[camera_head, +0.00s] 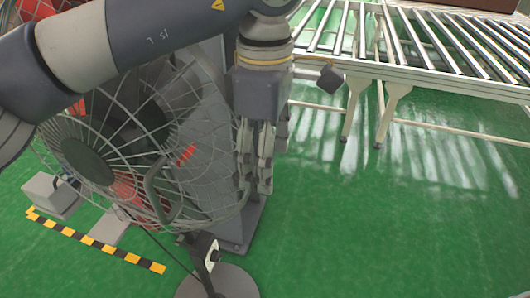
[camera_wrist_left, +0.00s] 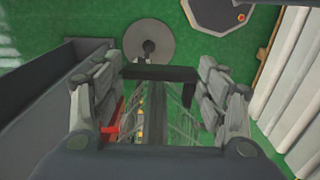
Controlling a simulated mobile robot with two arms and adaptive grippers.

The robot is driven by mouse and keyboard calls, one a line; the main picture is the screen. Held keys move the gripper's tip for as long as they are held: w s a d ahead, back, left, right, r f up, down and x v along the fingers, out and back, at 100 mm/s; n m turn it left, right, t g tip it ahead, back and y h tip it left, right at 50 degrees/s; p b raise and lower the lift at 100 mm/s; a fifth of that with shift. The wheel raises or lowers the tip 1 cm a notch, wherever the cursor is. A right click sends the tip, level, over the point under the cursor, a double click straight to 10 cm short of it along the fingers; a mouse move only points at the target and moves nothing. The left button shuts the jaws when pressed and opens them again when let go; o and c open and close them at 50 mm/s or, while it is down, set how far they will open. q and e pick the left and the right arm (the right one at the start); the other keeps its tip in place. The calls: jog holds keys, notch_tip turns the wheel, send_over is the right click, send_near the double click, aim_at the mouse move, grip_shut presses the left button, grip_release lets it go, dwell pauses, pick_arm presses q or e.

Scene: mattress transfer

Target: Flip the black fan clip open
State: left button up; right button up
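A floor fan with a grey wire cage (camera_head: 110,150) stands at the left in the head view. Its round grey base (camera_head: 225,283) is at the bottom and also shows in the left wrist view (camera_wrist_left: 170,42). My left gripper (camera_head: 254,187) hangs fingers down at the right edge of the cage. In the left wrist view its fingers (camera_wrist_left: 158,110) are wide apart, with part of the cage seen between them. A black bar-like piece (camera_wrist_left: 160,73) lies across the gap there; I cannot tell whether it is the fan clip or whether anything touches it. My right gripper is not in view.
A roller conveyor (camera_head: 440,45) stands at the back right. A yellow-and-black floor strip (camera_head: 100,245) and a grey box (camera_head: 50,195) lie at the lower left. The green floor (camera_head: 400,230) at the right is clear.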

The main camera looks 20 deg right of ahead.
pick_arm(q)
jog(key=c, duration=0.5)
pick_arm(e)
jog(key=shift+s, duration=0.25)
